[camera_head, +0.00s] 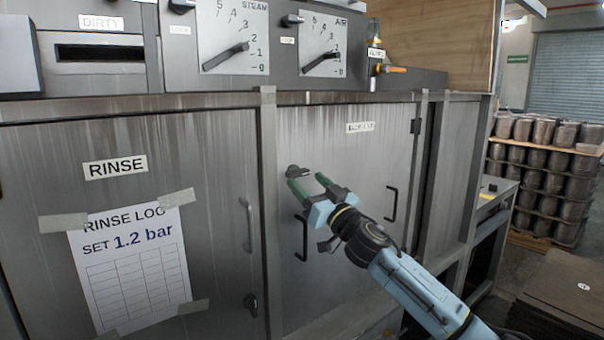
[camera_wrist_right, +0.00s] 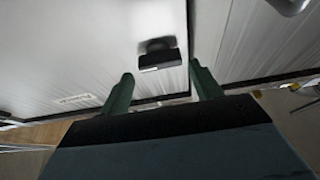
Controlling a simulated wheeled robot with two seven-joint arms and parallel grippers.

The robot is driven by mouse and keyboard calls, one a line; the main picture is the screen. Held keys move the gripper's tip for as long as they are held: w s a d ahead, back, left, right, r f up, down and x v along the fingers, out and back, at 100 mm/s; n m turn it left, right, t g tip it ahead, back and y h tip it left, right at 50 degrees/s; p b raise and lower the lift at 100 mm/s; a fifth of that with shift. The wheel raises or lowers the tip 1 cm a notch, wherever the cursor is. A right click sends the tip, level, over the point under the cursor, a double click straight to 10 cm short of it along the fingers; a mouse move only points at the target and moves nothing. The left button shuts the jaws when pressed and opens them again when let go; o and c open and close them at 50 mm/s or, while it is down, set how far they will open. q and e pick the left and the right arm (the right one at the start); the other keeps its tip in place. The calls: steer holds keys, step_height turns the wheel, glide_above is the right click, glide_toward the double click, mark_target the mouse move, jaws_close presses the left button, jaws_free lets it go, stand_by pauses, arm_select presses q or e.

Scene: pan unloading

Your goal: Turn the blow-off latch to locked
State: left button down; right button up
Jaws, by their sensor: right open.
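A small dark latch (camera_head: 297,170) sits at the upper left of the metal door (camera_head: 330,135) right of centre. Its short handle looks roughly level, pointing right. In the right wrist view the latch (camera_wrist_right: 158,54) shows as a dark bar ahead of the fingertips, between their lines. My right gripper (camera_head: 307,180) has its two green fingers apart, just below and right of the latch, with nothing between them. I cannot tell whether a finger touches the latch. The door's white label (camera_head: 360,127) is too blurred to read surely. My left gripper is out of view.
Black pull handles (camera_head: 302,238) (camera_head: 391,204) stand out from the door near my right arm. The left door carries a RINSE label (camera_head: 115,167) and a taped log sheet (camera_head: 130,265). Dial panels (camera_head: 233,35) and an orange-handled valve (camera_head: 390,69) are above. Stacked metal pots (camera_head: 545,165) stand far right.

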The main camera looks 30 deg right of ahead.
mark_target(301, 175)
steer(key=shift+x, duration=1.65)
steer(key=shift+c, duration=0.3)
steer(key=c, duration=0.6)
steer(key=shift+c, duration=0.2)
